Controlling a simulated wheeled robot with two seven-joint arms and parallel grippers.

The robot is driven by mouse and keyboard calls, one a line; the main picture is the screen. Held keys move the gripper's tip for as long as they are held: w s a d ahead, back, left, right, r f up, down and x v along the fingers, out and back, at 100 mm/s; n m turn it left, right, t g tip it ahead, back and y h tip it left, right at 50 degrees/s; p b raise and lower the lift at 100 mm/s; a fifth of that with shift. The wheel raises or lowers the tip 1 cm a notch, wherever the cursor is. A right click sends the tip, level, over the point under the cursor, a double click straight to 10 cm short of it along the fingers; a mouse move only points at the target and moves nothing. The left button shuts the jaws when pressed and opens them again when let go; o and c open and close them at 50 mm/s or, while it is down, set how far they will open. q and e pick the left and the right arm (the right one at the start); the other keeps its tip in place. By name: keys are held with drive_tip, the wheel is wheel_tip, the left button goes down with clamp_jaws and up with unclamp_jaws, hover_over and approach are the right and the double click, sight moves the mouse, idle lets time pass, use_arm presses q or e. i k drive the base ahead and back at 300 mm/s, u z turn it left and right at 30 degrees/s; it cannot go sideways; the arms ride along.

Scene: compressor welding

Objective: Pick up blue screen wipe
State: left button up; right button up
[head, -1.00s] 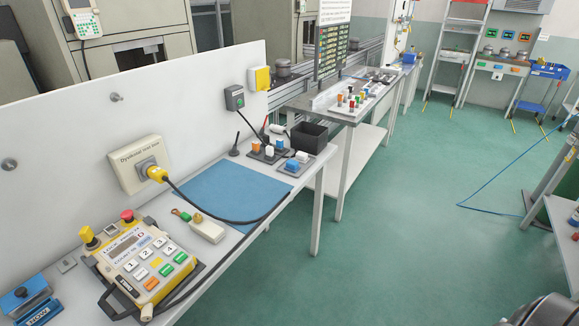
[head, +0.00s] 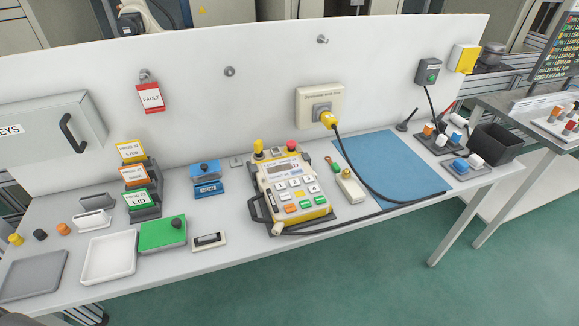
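I cannot tell for certain which blue thing is the screen wipe. A flat blue rectangular sheet (head: 393,168) lies on the right part of the bench, with a black cable across it. Neither of my grippers shows in the head view.
The white bench (head: 225,260) also holds a green box (head: 161,235), a white tray (head: 108,258), a grey tray (head: 32,276) and a black bin (head: 494,146). A white panel (head: 260,95) rises behind. Green floor (head: 390,285) is open in front.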

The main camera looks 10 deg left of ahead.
sight(460, 165)
drive_tip(key=u, duration=3.25)
drive_tip(key=k, duration=1.6)
drive_tip(key=z, duration=2.15)
